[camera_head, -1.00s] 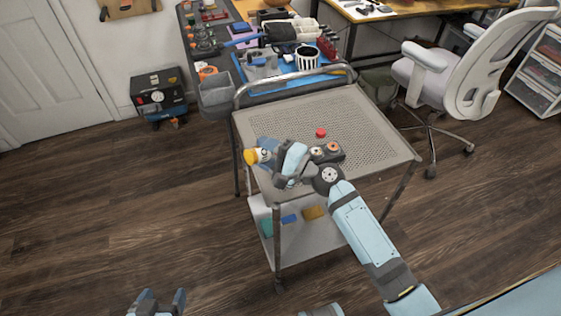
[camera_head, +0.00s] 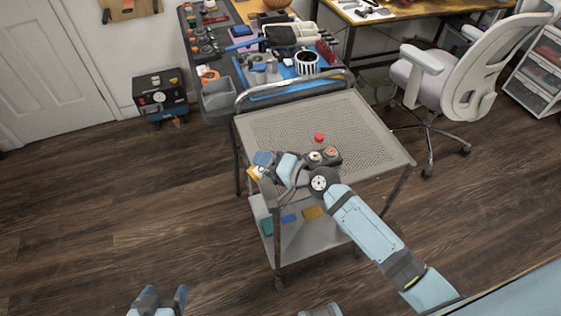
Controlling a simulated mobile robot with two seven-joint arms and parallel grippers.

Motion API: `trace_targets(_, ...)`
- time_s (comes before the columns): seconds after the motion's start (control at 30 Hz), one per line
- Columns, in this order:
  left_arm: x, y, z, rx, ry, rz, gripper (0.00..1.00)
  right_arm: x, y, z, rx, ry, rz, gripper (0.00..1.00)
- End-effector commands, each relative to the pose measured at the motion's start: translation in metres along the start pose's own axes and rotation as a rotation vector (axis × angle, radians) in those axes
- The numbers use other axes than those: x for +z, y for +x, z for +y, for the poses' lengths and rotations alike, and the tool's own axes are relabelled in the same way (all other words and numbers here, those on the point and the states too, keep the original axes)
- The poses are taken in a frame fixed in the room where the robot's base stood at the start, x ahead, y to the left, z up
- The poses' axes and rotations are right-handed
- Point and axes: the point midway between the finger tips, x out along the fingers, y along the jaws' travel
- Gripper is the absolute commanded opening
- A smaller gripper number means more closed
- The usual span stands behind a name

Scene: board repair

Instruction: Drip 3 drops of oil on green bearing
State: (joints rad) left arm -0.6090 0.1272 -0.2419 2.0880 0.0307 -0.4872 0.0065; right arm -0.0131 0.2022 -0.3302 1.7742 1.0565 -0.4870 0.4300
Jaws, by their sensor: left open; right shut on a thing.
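My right gripper (camera_head: 272,169) is shut on a small bottle (camera_head: 256,172) with a yellow and white part, over the near left corner of the cart top; it is partly hidden by the gripper. A dark block with round pieces (camera_head: 326,156) sits on the cart beside my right wrist, one piece orange and one pale. A red cap-like piece (camera_head: 319,137) lies just behind it. I cannot make out a green bearing. My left gripper (camera_head: 160,298) is open and empty at the bottom edge, well away from the cart.
The cart's perforated top (camera_head: 370,135) is mostly bare. Its lower shelf (camera_head: 310,236) holds a few coloured items. Behind stand a cluttered workbench with a blue mat (camera_head: 285,88), a grey bin (camera_head: 219,102) and an office chair (camera_head: 470,75). Floor to the left is free.

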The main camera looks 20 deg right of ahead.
Motion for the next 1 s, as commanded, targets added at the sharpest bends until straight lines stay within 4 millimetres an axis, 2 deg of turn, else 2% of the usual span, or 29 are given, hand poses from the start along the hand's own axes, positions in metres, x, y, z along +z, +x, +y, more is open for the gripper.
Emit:
trace_targets(0.03, -0.014, -0.011, 0.001, -0.001, -0.008, -0.009, 0.72, -0.004, -0.003, -0.015, 0.023, -0.05, 0.002, 0.17)
trace_targets(0.17, -0.014, -0.014, 0.0, -0.008, -0.014, -0.027, 0.72, -0.004, -0.003, -0.017, 0.066, -0.154, 0.013, 0.17)
trace_targets(0.5, -0.042, -0.036, -0.002, -0.016, 0.037, 0.008, 0.72, -0.006, -0.005, -0.025, 0.157, -0.376, 0.033, 0.17)
trace_targets(0.77, -0.053, -0.05, -0.004, -0.017, 0.059, 0.001, 0.72, -0.007, -0.005, -0.029, 0.214, -0.51, 0.047, 0.17)
trace_targets(1.0, -0.075, -0.064, 0.0, -0.015, 0.055, 0.003, 0.72, -0.008, -0.006, -0.034, 0.262, -0.626, 0.058, 0.17)
